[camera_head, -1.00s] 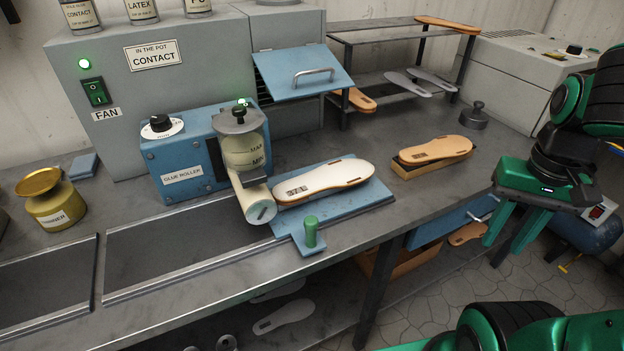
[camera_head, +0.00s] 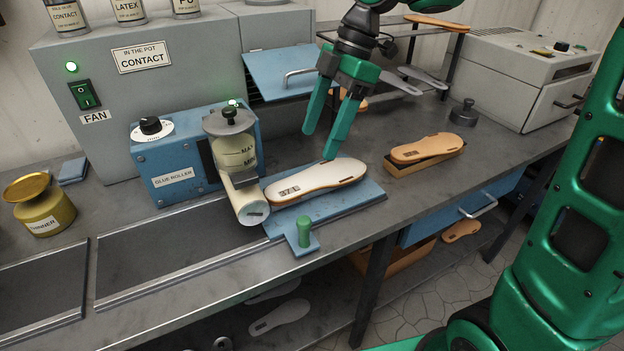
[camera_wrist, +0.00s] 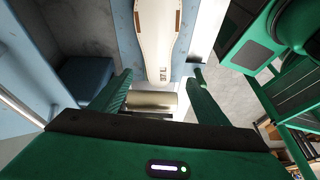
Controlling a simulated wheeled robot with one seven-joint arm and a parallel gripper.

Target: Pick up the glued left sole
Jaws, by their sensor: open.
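The left sole (camera_head: 316,180) lies flat on the blue plate (camera_head: 372,193) beside the glue roller, with a pale, whitish top and a tan edge. In the wrist view the sole (camera_wrist: 160,38) shows a "37 L" mark at its near end. My gripper (camera_head: 319,146) is open and empty, pointing down just above and behind the sole in the head view. One fingertip overlaps the sole's far edge there; I cannot tell if it touches. In the wrist view my gripper's fingers (camera_wrist: 163,76) stand apart on either side of the sole's marked end.
The blue glue roller (camera_head: 180,165) with its pot (camera_head: 233,150) stands close left of the sole. A tan sole (camera_head: 427,147) rests on a wooden block at right. A rack (camera_head: 440,60) stands behind. Bare bench lies between plate and block.

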